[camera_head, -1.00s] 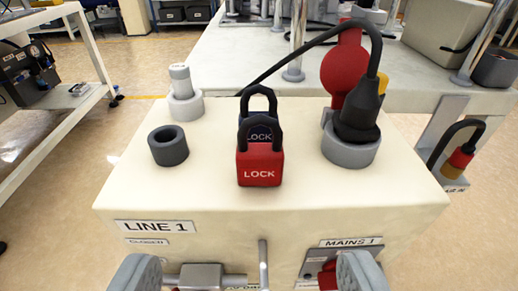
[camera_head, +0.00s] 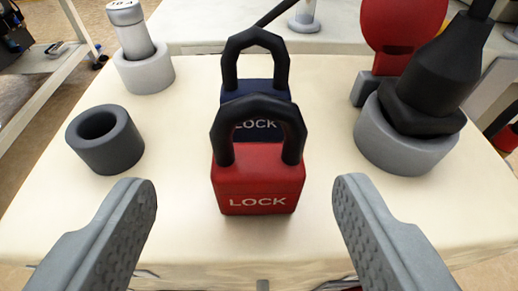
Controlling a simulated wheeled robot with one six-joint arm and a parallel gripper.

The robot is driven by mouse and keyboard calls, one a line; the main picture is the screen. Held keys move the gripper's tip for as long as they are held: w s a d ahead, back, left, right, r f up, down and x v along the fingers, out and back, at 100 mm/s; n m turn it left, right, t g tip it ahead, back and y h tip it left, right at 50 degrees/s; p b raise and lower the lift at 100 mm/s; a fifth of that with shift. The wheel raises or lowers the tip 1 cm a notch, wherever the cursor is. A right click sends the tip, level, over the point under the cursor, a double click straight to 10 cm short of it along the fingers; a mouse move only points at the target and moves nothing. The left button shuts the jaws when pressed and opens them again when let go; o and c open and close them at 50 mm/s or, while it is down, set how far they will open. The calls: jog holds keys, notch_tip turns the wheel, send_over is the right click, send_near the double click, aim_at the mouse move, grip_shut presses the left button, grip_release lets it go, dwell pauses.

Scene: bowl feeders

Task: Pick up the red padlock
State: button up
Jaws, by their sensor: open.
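The red padlock (camera_head: 258,178) stands upright on the cream box top (camera_head: 190,205), with its black shackle up and the word LOCK on its front. A dark blue padlock (camera_head: 256,92) stands close behind it and is partly hidden by it. I cannot tell whether the two touch. My gripper (camera_head: 246,190) is open and empty. One finger is at the left and one at the right of the red padlock, both nearer to the camera, with clear gaps on each side.
A dark grey ring (camera_head: 105,150) and a light grey cylinder in a socket (camera_head: 143,68) stand at the left. A black plug in a grey socket (camera_head: 405,140) and a red tag (camera_head: 400,25) stand at the right. The box's front edge lies near the fingers.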

aim_at(259, 187)
jog(key=x, duration=0.4)
jog(key=shift+w+d+f, duration=0.25)
jog(key=shift+d+f, duration=0.05)
jog(key=shift+f, duration=0.05)
jog(key=c, duration=1.2)
